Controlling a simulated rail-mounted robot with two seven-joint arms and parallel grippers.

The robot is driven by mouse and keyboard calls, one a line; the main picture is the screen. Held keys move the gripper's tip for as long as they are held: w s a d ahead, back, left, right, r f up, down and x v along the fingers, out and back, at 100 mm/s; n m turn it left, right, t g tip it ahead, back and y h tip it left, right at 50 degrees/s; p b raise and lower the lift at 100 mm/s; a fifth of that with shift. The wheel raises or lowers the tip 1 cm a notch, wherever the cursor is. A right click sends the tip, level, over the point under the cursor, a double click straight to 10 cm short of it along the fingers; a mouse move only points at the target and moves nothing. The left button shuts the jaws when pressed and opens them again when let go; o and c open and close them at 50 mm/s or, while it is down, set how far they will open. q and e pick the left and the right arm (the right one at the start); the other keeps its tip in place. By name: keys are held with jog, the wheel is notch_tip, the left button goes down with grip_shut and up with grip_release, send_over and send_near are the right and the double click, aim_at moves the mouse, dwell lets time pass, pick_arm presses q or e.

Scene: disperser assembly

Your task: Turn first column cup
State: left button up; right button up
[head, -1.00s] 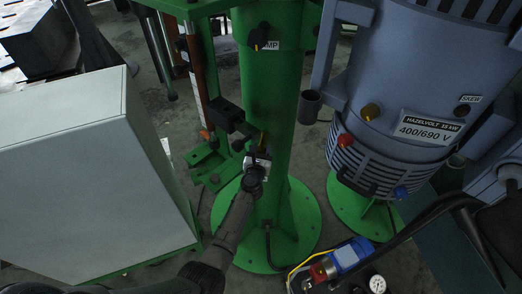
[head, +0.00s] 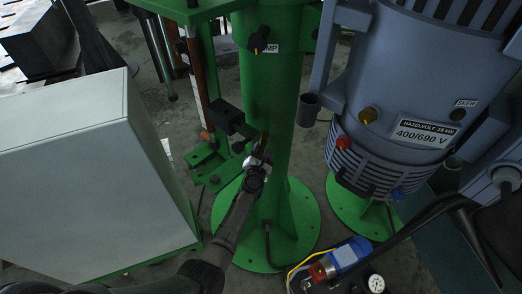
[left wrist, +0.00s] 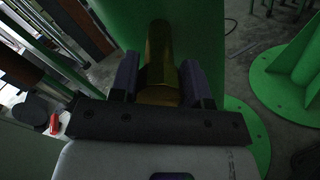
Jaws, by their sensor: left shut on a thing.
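The first column cup is a brass-coloured cylinder (head: 264,141) on the side of the green column (head: 268,100). In the left wrist view the brass cup (left wrist: 160,62) stands upright between two dark purple finger pads. My left gripper (head: 257,161) comes up from below in the head view. It is shut on the cup (left wrist: 158,85), with one pad on each side. The gripper partly hides the cup's lower part in the head view. My right gripper is not in view.
A large grey box (head: 90,180) stands left of the column. A blue-grey motor (head: 400,90) with coloured knobs stands to the right. A black bracket (head: 228,118) juts out close to the cup. A blue-and-red fitting (head: 341,258) and a gauge (head: 376,283) are at the lower right.

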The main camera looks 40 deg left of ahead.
pick_arm(q)
jog(key=m+p, duration=0.1)
jog(key=m, duration=0.5)
jog(key=shift+p, duration=0.4)
jog(key=m+p, duration=0.1)
jog(key=m, duration=0.3)
jog(key=shift+f, duration=0.1)
jog(key=m+p, duration=0.1)
jog(key=m, duration=0.2)
jog(key=shift+m, duration=0.4)
jog(key=m+p, duration=0.1)
jog(key=m, duration=0.2)
jog(key=shift+f+m, duration=0.15)
jog(key=shift+m, duration=0.15)
jog(key=m+p, duration=0.1)
jog(key=m, duration=0.5)
jog(key=shift+f+m+p, duration=0.1)
jog(key=shift+m+p, duration=0.2)
jog(key=shift+m, duration=0.1)
jog(key=shift+a+m, duration=0.1)
jog(key=shift+m, duration=1.3)
